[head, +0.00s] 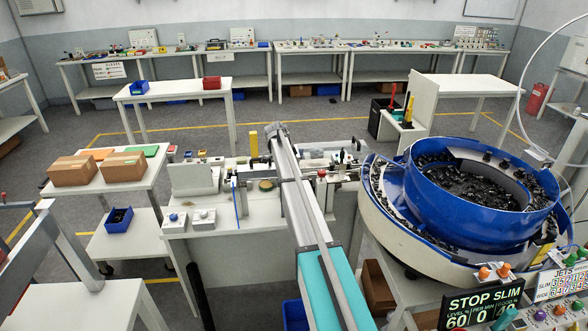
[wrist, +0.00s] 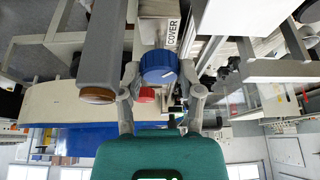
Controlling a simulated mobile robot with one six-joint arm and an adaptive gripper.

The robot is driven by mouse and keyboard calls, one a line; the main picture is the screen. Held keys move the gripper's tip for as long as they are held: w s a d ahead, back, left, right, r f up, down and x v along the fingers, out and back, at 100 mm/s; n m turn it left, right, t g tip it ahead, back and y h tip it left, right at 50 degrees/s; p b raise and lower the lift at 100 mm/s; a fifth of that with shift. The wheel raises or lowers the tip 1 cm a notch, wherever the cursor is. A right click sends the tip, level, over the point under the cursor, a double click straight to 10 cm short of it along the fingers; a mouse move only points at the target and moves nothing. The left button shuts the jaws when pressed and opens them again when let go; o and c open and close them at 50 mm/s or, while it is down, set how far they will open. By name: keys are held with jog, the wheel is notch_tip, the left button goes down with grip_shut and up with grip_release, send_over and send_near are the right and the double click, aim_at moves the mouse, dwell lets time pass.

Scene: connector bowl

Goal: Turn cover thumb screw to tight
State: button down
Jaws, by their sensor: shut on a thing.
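The cover thumb screw (wrist: 158,65) is a blue ribbed knob in the upper middle of the wrist view. It sits beside a pale block with the label COVER (wrist: 172,34). My gripper (wrist: 159,76) has one finger on each side of the knob and is shut on it. A white line shows on the knob's face. The knob and fingers cannot be made out in the head view, where my arm covers the middle of the station bench (head: 265,221).
The blue bowl feeder (head: 425,213) full of dark parts stands right of my arm. A red knob (wrist: 147,95) and a grey beam (wrist: 103,45) are close to the fingers in the wrist view. Cardboard boxes (head: 122,166) lie on the left table. Open floor lies behind the station.

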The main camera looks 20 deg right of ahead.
jog(key=m+g, duration=0.1)
jog(key=m, duration=0.1)
jog(key=m+g, duration=0.1)
jog(key=m, duration=0.2)
jog(key=shift+w+m+y, duration=0.2)
jog(key=shift+m+y, duration=0.1)
jog(key=shift+y, duration=0.1)
jog(key=shift+d+m+g+y, duration=0.1)
jog(key=shift+m+g+y, duration=0.5)
jog(key=shift+m, duration=1.5)
jog(key=shift+c, duration=1.3)
grip_release()
